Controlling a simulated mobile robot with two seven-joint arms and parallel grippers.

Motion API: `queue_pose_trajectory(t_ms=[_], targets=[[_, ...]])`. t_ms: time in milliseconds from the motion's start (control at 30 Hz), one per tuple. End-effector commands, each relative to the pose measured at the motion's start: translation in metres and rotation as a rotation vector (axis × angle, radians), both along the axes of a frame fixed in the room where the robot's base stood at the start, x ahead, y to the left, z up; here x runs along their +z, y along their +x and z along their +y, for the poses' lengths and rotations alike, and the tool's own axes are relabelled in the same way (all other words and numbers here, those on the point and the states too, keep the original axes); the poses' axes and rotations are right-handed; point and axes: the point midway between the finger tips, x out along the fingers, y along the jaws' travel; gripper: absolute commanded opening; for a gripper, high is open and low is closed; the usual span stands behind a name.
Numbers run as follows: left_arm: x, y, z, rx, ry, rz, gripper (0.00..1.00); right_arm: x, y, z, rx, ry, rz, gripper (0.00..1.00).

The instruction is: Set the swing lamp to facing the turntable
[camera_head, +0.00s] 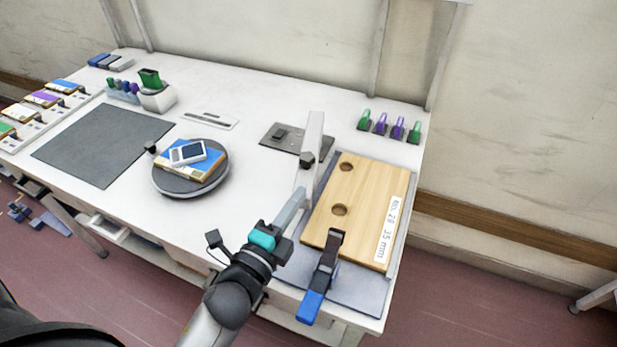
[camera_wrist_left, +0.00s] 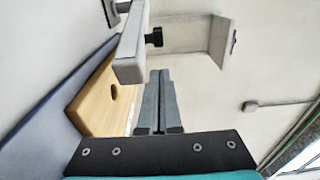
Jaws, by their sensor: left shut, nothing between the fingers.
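The swing lamp appears to be the pale grey bar (camera_head: 314,133) with a black knob (camera_head: 307,161), beside the wooden board at the right of the bench. In the left wrist view the bar (camera_wrist_left: 131,45) is close, with its knob (camera_wrist_left: 154,38) to the right. Which way the lamp faces is not clear. The round dark turntable (camera_head: 190,190) stands left of it, carrying a blue-topped block (camera_head: 206,162) and a small white device. My left gripper (camera_head: 302,192) is shut and empty, its fingertips near the bar's lower end; contact cannot be told.
The wooden board (camera_head: 371,205) has two holes and a label; a blue-handled clamp (camera_head: 316,287) stands at its front edge. A dark mat (camera_head: 105,145) lies left of the turntable. Several coloured clips line the back right. The bench between turntable and my arm is clear.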

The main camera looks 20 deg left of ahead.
Motion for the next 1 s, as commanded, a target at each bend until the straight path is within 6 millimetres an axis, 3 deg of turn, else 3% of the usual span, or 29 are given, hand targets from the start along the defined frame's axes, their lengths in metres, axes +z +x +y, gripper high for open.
queue_pose_trajectory(t_ms=[500, 700, 1000], targets=[[0.000, 0.073, -0.007, 0.000, -0.002, -0.001, 0.00, 0.001, 0.000, 0.000, 0.000, 0.000, 0.000, 0.50], [0.000, 0.088, -0.009, 0.001, -0.002, 0.001, 0.00, 0.001, 0.000, 0.000, 0.000, 0.000, 0.001, 0.50], [0.000, 0.091, -0.009, 0.001, -0.002, 0.002, 0.00, 0.001, 0.000, 0.000, -0.001, 0.000, 0.001, 0.50]])
